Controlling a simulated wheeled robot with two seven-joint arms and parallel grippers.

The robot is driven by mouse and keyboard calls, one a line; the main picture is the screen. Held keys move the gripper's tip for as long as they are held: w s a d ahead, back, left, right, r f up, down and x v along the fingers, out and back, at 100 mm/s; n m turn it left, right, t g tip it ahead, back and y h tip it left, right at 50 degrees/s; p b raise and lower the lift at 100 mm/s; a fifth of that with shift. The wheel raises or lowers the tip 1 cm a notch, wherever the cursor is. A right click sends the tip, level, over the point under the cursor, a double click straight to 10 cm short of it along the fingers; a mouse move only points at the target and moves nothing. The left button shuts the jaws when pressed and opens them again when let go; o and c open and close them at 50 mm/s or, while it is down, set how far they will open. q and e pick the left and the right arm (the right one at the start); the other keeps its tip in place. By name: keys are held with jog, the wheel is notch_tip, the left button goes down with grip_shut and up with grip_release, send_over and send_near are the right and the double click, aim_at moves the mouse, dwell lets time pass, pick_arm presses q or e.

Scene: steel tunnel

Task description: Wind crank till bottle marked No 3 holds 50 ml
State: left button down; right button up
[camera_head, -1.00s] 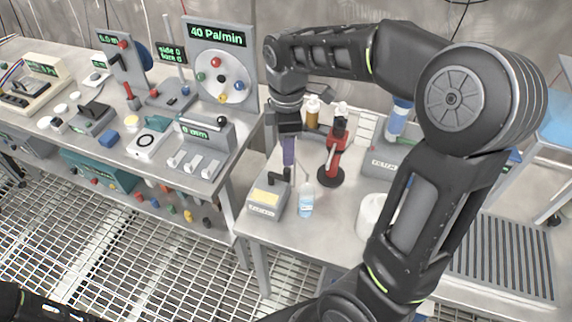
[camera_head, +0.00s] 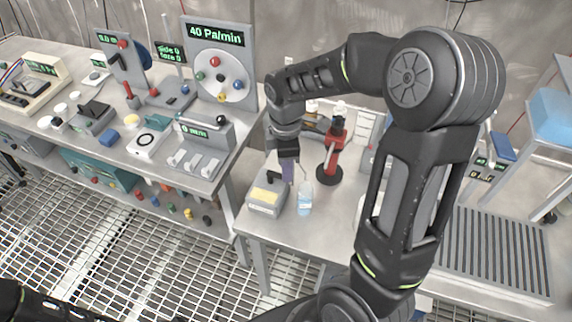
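A small grey pump box (camera_head: 264,205) with a yellowish label and a black fitting on top stands near the front left of the right-hand table. A small bottle (camera_head: 305,199) with pale blue contents stands just right of it; I cannot read its marking or level. My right gripper (camera_head: 289,172) points down over the back right of the box, behind the bottle. My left gripper is out of view; only dark left-arm parts show at bottom left.
A red and black stand (camera_head: 331,150) stands right of my gripper. My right arm hides much of the table's right side. The left bench holds a panel reading 40 Pa/min (camera_head: 217,62) and several instruments. A ribbed grey surface (camera_head: 495,255) lies at right.

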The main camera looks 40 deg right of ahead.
grip_shut()
jog(key=shift+a+m, duration=0.1)
jog(key=shift+m, duration=0.2)
dwell(0.3)
